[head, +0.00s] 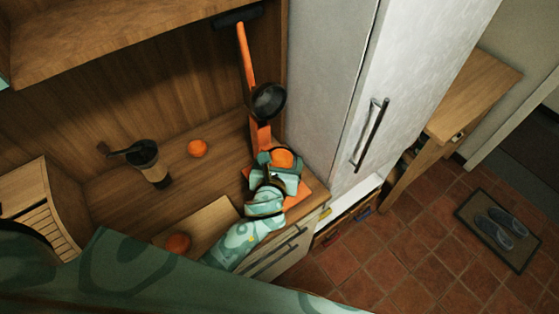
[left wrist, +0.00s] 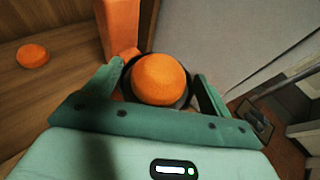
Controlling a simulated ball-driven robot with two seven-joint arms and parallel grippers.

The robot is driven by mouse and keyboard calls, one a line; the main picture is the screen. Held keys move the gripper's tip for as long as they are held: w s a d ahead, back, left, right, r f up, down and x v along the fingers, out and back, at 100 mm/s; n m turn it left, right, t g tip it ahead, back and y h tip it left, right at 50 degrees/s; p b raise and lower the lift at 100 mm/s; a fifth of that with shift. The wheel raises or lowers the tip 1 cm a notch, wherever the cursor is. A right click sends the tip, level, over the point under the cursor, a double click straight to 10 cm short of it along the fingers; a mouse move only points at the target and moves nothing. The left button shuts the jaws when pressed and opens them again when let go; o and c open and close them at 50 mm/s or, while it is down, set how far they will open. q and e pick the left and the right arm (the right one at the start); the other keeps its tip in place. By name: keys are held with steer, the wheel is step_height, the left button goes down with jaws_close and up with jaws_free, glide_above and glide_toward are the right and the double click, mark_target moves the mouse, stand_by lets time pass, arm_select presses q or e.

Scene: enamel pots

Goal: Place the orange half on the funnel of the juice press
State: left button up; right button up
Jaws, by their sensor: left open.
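The juice press (head: 261,135) is orange, with a raised lever and a dark cup (head: 269,101) above. An orange half (head: 282,158) sits dome up at the dark funnel (left wrist: 128,84) of the press. In the left wrist view the orange half (left wrist: 158,77) is in the middle of the dark ring, which shows around its edge. My left gripper (head: 284,163) is open, its teal fingers on either side of the orange half with gaps visible. Its body hides the front of the press. My right gripper is not in view.
Another orange piece (head: 197,148) lies on the wooden counter, and one (head: 178,243) on the cutting board (head: 208,221). A dark pot-like grinder (head: 149,163) stands left and a slatted wooden box (head: 38,205) farther left. A tall pale cabinet (head: 325,75) rises close right of the press.

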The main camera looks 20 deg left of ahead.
arm_select(q)
steer(key=shift+r, duration=0.15)
steer(key=shift+s+r, duration=0.1)
steer(key=shift+s, duration=0.25)
steer(key=p+v, duration=0.1)
steer(key=v, duration=1)
